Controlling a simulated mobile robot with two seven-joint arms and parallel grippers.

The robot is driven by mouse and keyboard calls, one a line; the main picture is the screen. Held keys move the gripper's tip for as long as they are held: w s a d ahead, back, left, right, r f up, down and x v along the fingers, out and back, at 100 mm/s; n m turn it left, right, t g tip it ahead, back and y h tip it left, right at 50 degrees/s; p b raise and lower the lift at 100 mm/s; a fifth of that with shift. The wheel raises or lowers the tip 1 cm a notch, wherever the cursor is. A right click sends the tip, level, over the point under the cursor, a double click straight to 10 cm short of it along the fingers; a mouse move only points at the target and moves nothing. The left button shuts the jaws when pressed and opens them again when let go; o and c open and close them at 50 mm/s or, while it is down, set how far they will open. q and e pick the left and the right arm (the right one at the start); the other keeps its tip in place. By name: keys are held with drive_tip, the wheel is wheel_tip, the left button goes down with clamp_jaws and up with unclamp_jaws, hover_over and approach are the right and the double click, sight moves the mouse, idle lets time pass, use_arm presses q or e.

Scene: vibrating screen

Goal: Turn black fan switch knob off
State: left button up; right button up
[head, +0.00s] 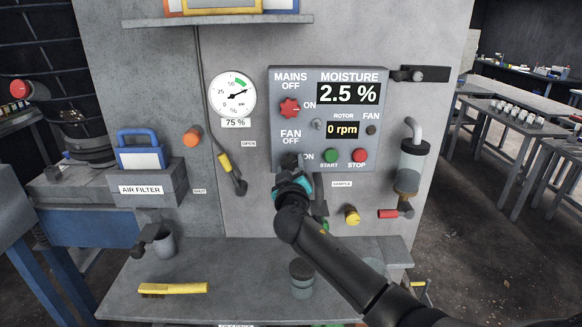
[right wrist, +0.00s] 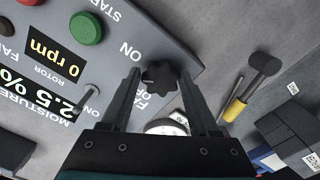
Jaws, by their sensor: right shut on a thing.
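The black fan switch knob (head: 289,159) sits at the lower left of the grey control panel (head: 350,78), between the FAN OFF and ON labels. In the head view my right gripper (head: 291,170) reaches it from below and partly covers it. In the right wrist view the lobed black knob (right wrist: 160,76) lies between my two fingers, near their tips, and the gripper is shut on it. The knob's exact pointing direction is hard to tell. The rotor display (head: 342,130) reads 0 rpm. My left gripper is not in view.
A yellow-handled lever (head: 225,163) hangs to the left. A shelf (head: 230,270) below holds a yellow brush (head: 175,288).

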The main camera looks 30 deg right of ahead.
drive_tip(key=n+p, duration=0.1)
drive_tip(key=n, duration=0.4)
drive_tip(key=shift+r+n+p, duration=0.1)
drive_tip(key=shift+n+p, duration=0.2)
drive_tip(key=n+p, duration=0.1)
drive_tip(key=n, duration=0.3)
drive_tip(key=shift+n+p, duration=0.3)
drive_tip(key=shift+p, duration=0.05)
drive_tip(key=shift+n, duration=0.5)
drive_tip(key=o, duration=1.3)
drive_tip(key=shift+o, duration=0.2)
drive_tip(key=b+v, duration=0.1)
drive_tip(key=v, duration=1.4)
drive_tip(key=shift+s, duration=0.15)
